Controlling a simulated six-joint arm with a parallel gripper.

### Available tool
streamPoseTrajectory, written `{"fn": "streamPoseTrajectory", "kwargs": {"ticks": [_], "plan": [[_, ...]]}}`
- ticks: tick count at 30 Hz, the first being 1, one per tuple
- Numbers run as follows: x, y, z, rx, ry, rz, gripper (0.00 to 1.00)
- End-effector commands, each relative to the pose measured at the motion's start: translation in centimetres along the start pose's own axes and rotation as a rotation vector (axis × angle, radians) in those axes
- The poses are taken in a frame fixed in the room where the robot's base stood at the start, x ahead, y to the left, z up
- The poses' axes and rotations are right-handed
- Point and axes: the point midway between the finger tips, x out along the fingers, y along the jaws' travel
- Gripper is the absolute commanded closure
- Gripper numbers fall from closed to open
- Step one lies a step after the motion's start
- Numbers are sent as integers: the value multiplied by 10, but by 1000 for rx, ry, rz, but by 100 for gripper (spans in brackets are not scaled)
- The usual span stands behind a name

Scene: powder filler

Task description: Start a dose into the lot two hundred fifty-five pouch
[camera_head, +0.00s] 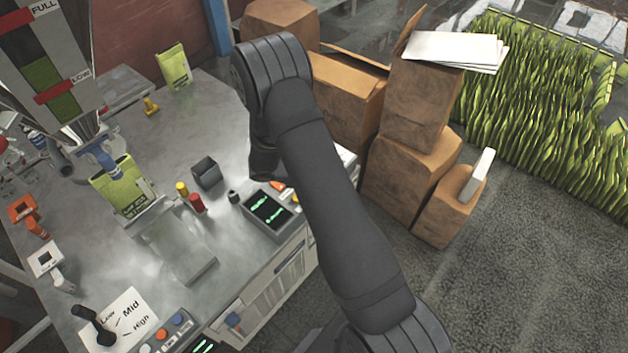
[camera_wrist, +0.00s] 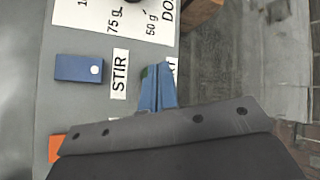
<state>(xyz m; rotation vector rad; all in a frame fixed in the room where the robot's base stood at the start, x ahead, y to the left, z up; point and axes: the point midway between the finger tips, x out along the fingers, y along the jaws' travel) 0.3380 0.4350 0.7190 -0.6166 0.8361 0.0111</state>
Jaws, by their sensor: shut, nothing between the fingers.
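A green pouch (camera_head: 120,187) is upright under the filler's spout (camera_head: 105,165), its mouth at the nozzle. Its lot number is too small to read. In the wrist view, my gripper (camera_wrist: 158,76) is shut and empty, its blue fingertips together over the panel. A dark green part (camera_wrist: 145,76), possibly a button, shows beside the fingertips. A partly covered label (camera_wrist: 172,68) sits just right of them. I cannot tell whether the fingers touch the green part. In the head view, my arm hides the gripper.
Near the fingers are a blue switch (camera_wrist: 75,68), a STIR label (camera_wrist: 119,83), an orange part (camera_wrist: 55,148) and a dose card (camera_wrist: 112,18). A second pouch (camera_head: 173,66) stands at the table's back. A screen (camera_head: 268,208) is beside my arm; cardboard boxes (camera_head: 410,175) stand right.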

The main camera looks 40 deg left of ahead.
Motion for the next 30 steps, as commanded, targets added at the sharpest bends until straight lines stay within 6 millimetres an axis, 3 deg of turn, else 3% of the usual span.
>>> {"fn": "streamPoseTrajectory", "kwargs": {"ticks": [20, 30], "plan": [[4, 3, -3, 0, 1, 0, 100], [-5, -4, 4, 2, 0, 0, 100]]}}
